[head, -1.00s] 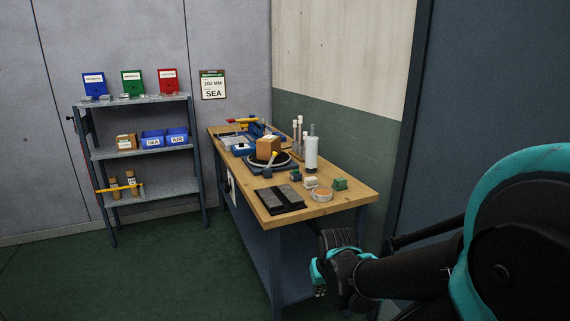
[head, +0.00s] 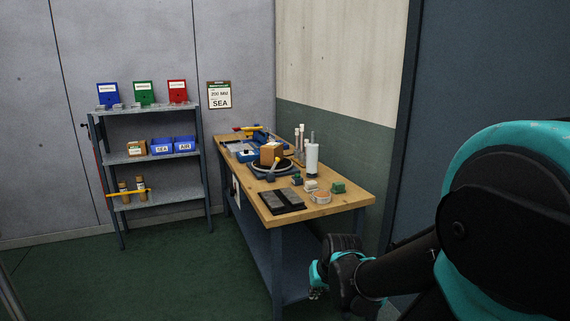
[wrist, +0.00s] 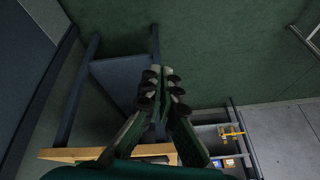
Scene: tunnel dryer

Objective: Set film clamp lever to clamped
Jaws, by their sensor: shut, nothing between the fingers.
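A blue device with a yellow bar and a red part (head: 250,130) stands at the far end of the wooden bench (head: 258,201). It is too small to tell which part is the film clamp lever or how it is set. A brown block (head: 270,153) on a dark round plate stands in front of it and hides some of it. My gripper (head: 318,287) is low beside the near end of the bench, well away from the device. In the wrist view my gripper (wrist: 163,74) has its fingers together, empty, above the green floor.
The bench also carries a white cylinder (head: 312,159), a dark flat tray (head: 282,208), a round tin (head: 320,197) and small green blocks. A shelf rack (head: 155,154) with bins stands at the back wall. Green floor (head: 180,265) is free left of the bench.

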